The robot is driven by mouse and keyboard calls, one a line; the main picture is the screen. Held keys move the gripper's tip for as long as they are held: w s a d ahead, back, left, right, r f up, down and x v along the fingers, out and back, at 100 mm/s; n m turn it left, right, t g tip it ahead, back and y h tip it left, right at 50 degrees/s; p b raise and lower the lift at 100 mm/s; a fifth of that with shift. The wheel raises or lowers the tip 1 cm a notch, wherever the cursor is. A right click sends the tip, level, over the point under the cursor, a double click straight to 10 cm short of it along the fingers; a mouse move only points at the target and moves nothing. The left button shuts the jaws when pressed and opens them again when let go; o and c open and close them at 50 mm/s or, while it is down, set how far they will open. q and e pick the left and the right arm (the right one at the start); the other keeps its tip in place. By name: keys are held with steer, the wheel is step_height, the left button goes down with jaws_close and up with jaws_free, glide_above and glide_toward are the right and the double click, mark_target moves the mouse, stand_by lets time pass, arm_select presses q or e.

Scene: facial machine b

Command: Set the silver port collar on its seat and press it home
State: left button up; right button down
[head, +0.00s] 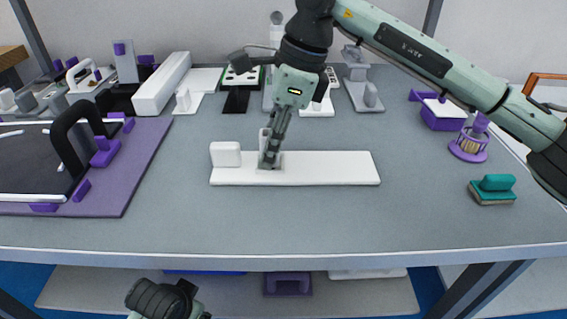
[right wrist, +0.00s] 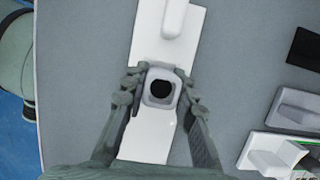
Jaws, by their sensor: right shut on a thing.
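The silver port collar (right wrist: 160,88) is a squarish grey ring with a dark round hole. My right gripper (right wrist: 155,90) is shut on it, one finger on each side. In the head view my right gripper (head: 270,158) points down over the white base plate (head: 330,168). The collar (head: 264,138) is partly hidden there by the fingers. A grey seat piece (head: 277,162) shows at the fingertips on the plate. Whether the collar touches the seat or is fully down, I cannot tell. My left gripper is not in view; only part of my left arm shows at the bottom.
A white block (head: 225,154) stands on the plate's left end, close to the gripper. A purple mat (head: 115,190) with a black-handled panel lies left. A green brush (head: 494,189) lies right. Several parts line the back. The table front is clear.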

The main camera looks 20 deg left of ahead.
steer(key=shift+f, duration=0.25)
steer(key=c, duration=1.1)
jaws_free()
steer(key=shift+c, duration=0.2)
steer(key=shift+r, duration=0.15)
steer(key=shift+r+p, duration=2.05)
steer(key=shift+r, duration=2)
